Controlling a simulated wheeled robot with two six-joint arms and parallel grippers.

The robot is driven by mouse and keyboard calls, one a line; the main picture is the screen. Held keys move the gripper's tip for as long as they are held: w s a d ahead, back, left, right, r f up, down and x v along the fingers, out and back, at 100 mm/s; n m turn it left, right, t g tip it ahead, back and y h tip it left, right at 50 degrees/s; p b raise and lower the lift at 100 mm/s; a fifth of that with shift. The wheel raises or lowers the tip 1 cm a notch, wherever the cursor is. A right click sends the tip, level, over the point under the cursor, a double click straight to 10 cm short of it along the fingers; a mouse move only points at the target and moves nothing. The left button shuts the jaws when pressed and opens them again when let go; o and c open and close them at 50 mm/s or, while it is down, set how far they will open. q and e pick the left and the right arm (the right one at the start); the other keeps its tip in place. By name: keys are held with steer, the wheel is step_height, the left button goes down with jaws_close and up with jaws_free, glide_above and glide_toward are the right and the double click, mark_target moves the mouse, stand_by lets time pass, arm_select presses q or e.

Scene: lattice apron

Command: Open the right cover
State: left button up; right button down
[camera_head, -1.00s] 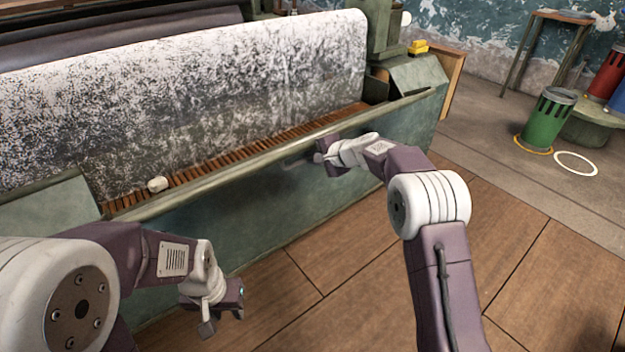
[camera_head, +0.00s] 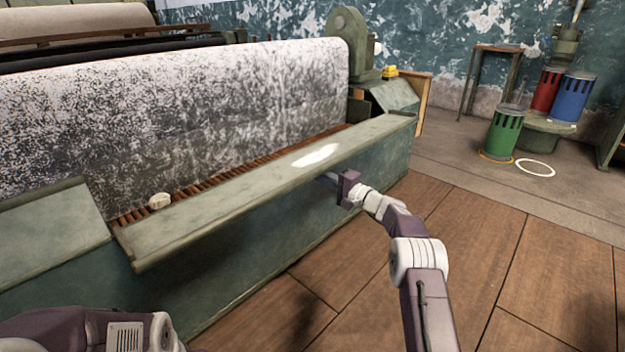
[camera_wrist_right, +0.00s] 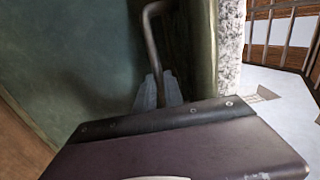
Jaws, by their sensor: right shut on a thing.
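The right cover (camera_head: 240,185) is a long green metal panel along the front of the machine. It lies tilted outward, its broad face showing and its front edge standing out from the machine's front wall. My right gripper (camera_head: 335,179) is at the cover's front edge, right of its middle. In the right wrist view my right gripper (camera_wrist_right: 159,92) is shut on a bent metal handle (camera_wrist_right: 152,35), which runs up between its fingers. The head view barely shows the handle. My left forearm shows at the bottom left; its gripper is out of frame.
Another green cover (camera_head: 50,220) is at the left. A small pale knob (camera_head: 159,201) rests near the brown slats beside the speckled white sheet (camera_head: 190,110). Wooden floor (camera_head: 470,240) is open at right; green, red and blue bins stand farther back.

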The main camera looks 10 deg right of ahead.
steer(key=shift+a+f, duration=0.2)
steer(key=shift+f, duration=0.6)
steer(key=c, duration=1.6)
jaws_free()
steer(key=shift+f, duration=0.1)
steer(key=shift+o, duration=0.7)
steer(key=shift+w+a+f, duration=0.1)
steer(key=shift+f, duration=0.05)
steer(key=shift+r, duration=0.25)
steer(key=p+v, duration=0.4)
steer(key=v, duration=0.5)
